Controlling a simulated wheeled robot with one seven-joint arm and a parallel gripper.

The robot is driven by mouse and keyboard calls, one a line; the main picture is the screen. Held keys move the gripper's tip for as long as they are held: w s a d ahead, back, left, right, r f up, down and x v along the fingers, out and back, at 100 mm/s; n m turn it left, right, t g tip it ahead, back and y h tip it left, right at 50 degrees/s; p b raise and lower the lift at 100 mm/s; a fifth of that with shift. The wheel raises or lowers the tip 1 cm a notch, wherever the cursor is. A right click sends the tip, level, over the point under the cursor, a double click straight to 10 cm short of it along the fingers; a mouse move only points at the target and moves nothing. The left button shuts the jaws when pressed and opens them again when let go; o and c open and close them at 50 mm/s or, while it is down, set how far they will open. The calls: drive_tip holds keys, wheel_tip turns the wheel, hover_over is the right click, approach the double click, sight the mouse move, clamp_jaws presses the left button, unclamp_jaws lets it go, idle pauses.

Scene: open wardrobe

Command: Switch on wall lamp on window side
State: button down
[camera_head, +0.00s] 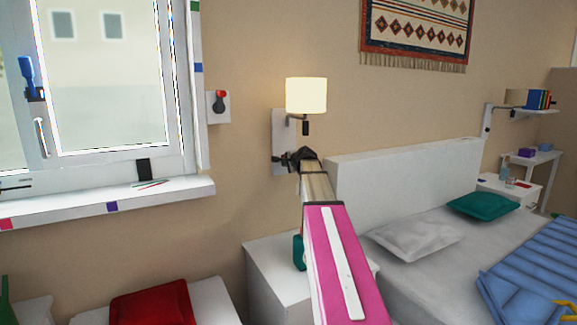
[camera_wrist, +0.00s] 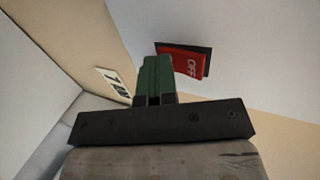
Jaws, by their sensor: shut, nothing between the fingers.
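The wall lamp (camera_head: 306,95) beside the window has a bright, pale yellow shade that looks lit. Its white wall plate (camera_head: 279,130) is partly covered by my gripper (camera_head: 292,158), which is at the plate's lower part. In the wrist view, a red rocker switch (camera_wrist: 184,62) with white lettering that looks like "OFF" sits in a dark frame. The shut green fingers of my gripper (camera_wrist: 157,62) are just left of the switch, with nothing between them. I cannot tell whether they touch it.
A white bedside cabinet (camera_head: 272,262) stands below the lamp, with the bed's headboard (camera_head: 400,170) to its right. The window sill (camera_head: 180,190) juts out at left. A white label (camera_wrist: 115,82) lies left of my fingers.

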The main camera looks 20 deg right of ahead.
drive_tip(key=shift+r, duration=0.1)
drive_tip(key=shift+w+r, duration=0.1)
drive_tip(key=shift+r, duration=0.7)
drive_tip(key=f+v, duration=0.1)
drive_tip(key=v, duration=1.3)
drive_tip(key=shift+s+f, duration=0.15)
drive_tip(key=shift+s, duration=0.1)
